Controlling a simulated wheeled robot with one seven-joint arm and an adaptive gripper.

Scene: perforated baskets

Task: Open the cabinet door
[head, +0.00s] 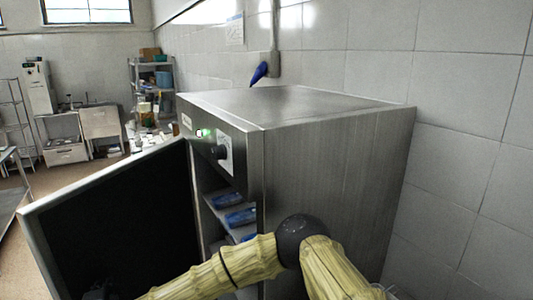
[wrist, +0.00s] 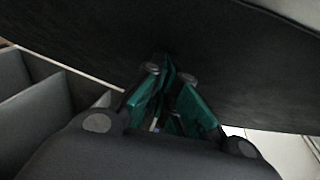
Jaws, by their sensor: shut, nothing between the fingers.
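The steel cabinet (head: 335,165) stands against the tiled wall in the head view. Its door (head: 115,225) is swung wide open to the left, with its dark inner face showing. Blue items (head: 238,217) lie on shelves inside. My yellow-sleeved arm reaches across the lower front of the opening toward the door. In the wrist view my gripper (wrist: 168,70), with teal fingers, is shut and empty. Its tips are at or close to a broad dark surface (wrist: 240,75), which looks like the door's inner face. I cannot tell if they touch it.
A control panel with a knob (head: 218,152) and green light is above the opening. A blue object (head: 259,73) hangs on the wall behind. A shelf rack (head: 150,90) and boxes stand far back. Floor shows at the left, beside a metal table (head: 8,200).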

